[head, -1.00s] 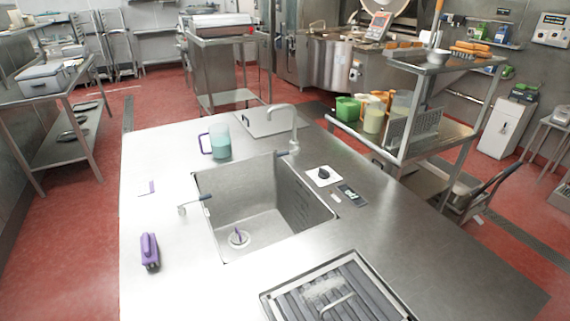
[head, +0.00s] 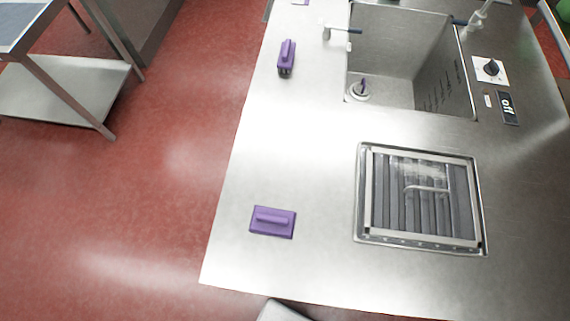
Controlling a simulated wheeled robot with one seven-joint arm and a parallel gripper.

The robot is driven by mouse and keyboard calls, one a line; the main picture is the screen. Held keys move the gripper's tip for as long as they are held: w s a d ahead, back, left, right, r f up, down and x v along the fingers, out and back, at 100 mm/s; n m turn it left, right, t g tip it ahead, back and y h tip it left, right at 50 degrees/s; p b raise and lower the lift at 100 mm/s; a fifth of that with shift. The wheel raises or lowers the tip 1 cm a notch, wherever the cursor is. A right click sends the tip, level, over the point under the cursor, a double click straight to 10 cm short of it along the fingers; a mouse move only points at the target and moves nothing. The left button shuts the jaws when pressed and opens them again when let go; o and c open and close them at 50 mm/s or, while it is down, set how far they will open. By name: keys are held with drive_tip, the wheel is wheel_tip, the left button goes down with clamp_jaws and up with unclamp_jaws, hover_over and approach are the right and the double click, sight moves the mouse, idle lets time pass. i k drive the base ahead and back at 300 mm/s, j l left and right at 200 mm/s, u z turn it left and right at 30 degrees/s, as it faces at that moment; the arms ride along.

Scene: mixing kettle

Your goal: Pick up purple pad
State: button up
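A purple pad (head: 272,221) with a raised grip along its top lies flat on the steel counter (head: 300,150), close to the counter's near left corner. A second purple item (head: 286,57), narrower and with dark parts at its near end, lies on the counter farther back, left of the sink. My gripper is not in view.
A sink (head: 400,70) is set into the counter at the back. A framed grille with a handle (head: 420,200) lies right of the pad. A knob on a white plate (head: 490,70) is at the right. Red floor (head: 150,190) is open to the left, with a steel table (head: 70,90) beyond.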

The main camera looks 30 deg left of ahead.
sight(265, 220)
drive_tip(key=k+j+z, duration=0.1)
drive_tip(key=j, duration=0.25)
drive_tip(key=k+j+z, duration=0.1)
drive_tip(key=j, duration=0.3)
drive_tip(key=k+j+z, duration=0.1)
drive_tip(key=j, duration=0.25)
drive_tip(key=k+j+z, duration=0.1)
drive_tip(key=j, duration=0.25)
drive_tip(key=k+j+z, duration=0.1)
drive_tip(key=j, duration=0.2)
drive_tip(key=k+j+z, duration=0.1)
drive_tip(key=j, duration=0.25)
drive_tip(key=k+j+z, duration=0.1)
drive_tip(key=j, duration=0.25)
drive_tip(key=k+j+z, duration=0.1)
drive_tip(key=j, duration=0.25)
drive_tip(key=k+j+z, duration=0.1)
drive_tip(key=k+j, duration=0.1)
drive_tip(key=j, duration=0.1)
